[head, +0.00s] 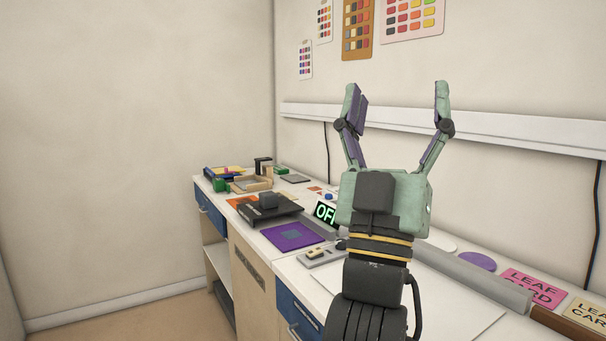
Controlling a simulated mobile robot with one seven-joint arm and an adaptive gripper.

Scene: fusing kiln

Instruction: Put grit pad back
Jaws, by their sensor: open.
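My gripper (397,90) is raised in the middle of the head view, pointing up, with its two green and purple fingers spread wide and nothing between them. It is in front of the wall, above the bench in the picture and apart from the objects on it. I cannot tell for sure which object is the grit pad. A dark grey flat pad (296,179) lies at the far end of the bench. My arm hides part of the bench.
The white bench (262,252) runs along the right wall. A black box-like device (268,214), a green "OFF" display (325,212), a wooden frame (252,184) and a grey switch box (321,256) stand on it. Pink (533,288) and cream leaf cards lie at right. The floor at left is clear.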

